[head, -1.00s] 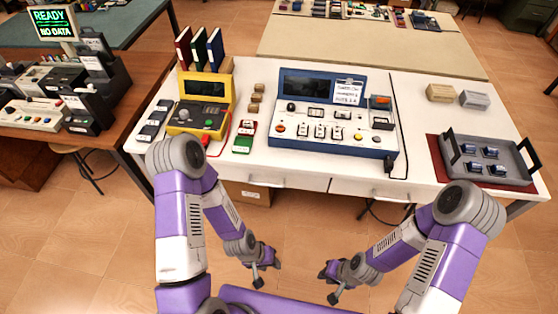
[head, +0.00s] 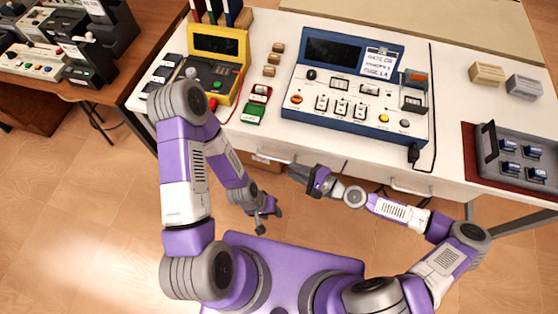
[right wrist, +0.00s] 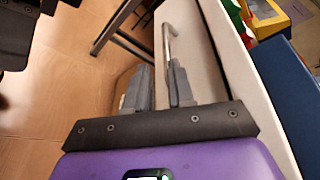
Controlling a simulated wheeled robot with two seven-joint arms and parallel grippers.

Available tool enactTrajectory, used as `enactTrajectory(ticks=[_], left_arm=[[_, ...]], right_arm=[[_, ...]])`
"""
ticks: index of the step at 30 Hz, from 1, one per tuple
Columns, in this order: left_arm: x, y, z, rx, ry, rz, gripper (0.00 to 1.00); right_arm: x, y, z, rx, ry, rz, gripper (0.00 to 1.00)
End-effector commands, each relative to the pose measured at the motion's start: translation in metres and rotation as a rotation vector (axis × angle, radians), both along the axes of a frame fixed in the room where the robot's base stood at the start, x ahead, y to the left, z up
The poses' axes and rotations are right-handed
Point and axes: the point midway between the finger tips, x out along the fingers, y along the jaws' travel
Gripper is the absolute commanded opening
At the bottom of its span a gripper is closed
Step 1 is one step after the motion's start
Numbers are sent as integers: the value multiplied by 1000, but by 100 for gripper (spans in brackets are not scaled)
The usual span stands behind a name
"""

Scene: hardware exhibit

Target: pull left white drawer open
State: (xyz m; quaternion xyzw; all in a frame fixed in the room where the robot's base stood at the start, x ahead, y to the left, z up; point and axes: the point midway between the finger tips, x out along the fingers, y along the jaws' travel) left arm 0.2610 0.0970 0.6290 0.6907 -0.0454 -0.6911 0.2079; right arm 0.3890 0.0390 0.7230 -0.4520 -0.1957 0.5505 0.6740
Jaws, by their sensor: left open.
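The left white drawer (head: 305,161) is in the table's front. It looks shut, and its metal handle (head: 268,154) shows just left of my right gripper (head: 298,176). In the right wrist view the handle (right wrist: 168,38) lies just beyond my right gripper's fingertips (right wrist: 160,68). The fingers are apart with nothing between them, and the near end of the handle is close to the right-hand finger; I cannot tell whether they touch. My left gripper (head: 268,220) is open and empty, low over the floor in front of the table.
A second drawer with a handle (head: 410,189) is to the right. On the white table stand a blue console (head: 350,110), a yellow device (head: 215,62), a red and green item (head: 256,105) and a grey tray (head: 540,165). A black cable hangs near the table's front edge.

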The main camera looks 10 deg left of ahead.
Motion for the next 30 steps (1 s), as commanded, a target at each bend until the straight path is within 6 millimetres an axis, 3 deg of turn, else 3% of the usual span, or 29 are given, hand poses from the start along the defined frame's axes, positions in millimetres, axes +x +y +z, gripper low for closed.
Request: enactTrajectory(ticks=[5, 19, 30], left_arm=[[0, 0, -1, 0, -1, 0, 43], [0, 0, -2, 0, -1, 0, 43], [0, 0, -3, 0, -1, 0, 43]], right_arm=[[10, 2, 3, 22, -1, -23, 23], [29, 57, -10, 20, -3, -19, 23], [33, 66, -12, 19, -2, -23, 23]])
